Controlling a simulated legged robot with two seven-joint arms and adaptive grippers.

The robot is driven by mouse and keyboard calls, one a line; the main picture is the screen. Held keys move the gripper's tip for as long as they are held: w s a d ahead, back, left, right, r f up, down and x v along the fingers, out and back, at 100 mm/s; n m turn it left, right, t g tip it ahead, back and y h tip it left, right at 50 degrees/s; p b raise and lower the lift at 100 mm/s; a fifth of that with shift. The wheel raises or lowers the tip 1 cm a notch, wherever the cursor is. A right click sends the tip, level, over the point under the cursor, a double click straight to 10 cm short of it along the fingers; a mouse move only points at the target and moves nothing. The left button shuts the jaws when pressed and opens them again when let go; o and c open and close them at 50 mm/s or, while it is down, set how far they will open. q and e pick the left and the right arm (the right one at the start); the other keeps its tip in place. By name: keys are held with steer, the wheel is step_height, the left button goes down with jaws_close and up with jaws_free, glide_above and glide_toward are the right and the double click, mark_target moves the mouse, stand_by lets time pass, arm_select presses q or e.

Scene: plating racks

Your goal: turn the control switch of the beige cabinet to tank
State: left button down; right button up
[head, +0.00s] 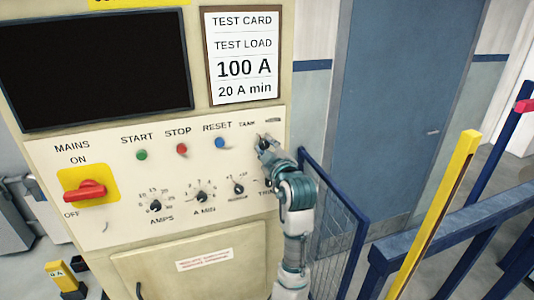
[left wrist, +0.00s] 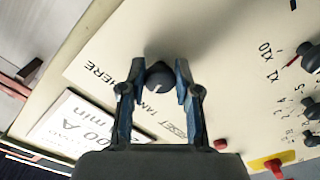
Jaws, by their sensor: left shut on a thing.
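The beige cabinet (head: 78,263) fills the left and middle of the head view, with a pale control panel (head: 120,215). The control switch is a small black knob (left wrist: 159,75) at the panel's upper right, under a TANK label (head: 247,124) and a second label. In the head view my left gripper (head: 264,143) largely covers it. In the left wrist view the gripper (left wrist: 159,82) has one finger on each side of the knob and is shut on it. I cannot tell surely which label the knob points to. My right gripper is not in view.
Green, red and blue buttons (head: 219,143) sit left of the switch. Small black knobs (head: 201,197) lie below, and a red mains switch (head: 86,190) is at the far left. A blue mesh barrier (head: 340,225) and a yellow post (head: 435,210) stand on the right.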

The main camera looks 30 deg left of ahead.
arm_select(q)
steer(key=shift+n+b, duration=0.4)
steer(key=shift+n, duration=0.8)
steer(key=c, duration=0.8)
jaws_free()
steer(key=shift+s+d, duration=0.1)
steer(key=shift+v, duration=5.95)
